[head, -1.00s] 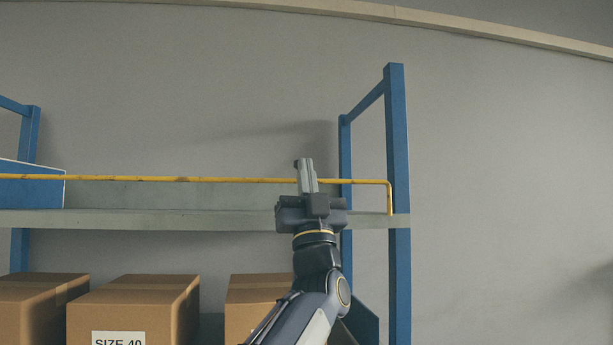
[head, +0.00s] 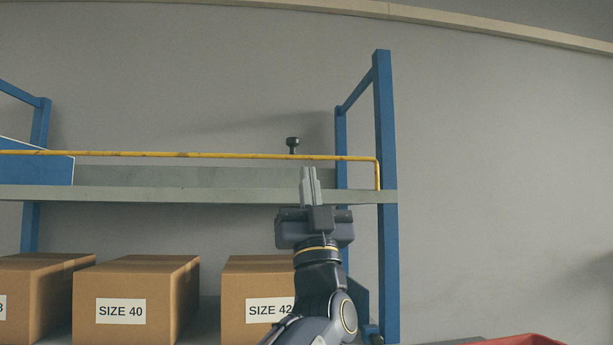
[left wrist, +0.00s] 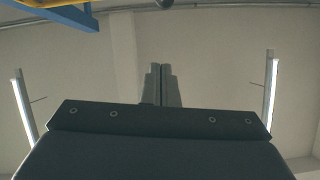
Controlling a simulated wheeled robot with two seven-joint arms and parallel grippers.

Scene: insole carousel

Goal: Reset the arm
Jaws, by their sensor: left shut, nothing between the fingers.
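My left gripper (head: 311,184) points upward in front of the rack's upper shelf in the head view. Its fingers are together with nothing between them. The left wrist view also shows the closed fingers (left wrist: 161,85) against a pale wall or ceiling. My right gripper is in neither view.
A blue-post rack (head: 384,190) carries a grey upper shelf (head: 130,195) with a yellow rail (head: 220,155). Below stand cardboard boxes, one marked SIZE 40 (head: 150,280) and one marked SIZE 42 (head: 240,285). A red container (head: 515,340) shows at the bottom right. The right wall side is clear.

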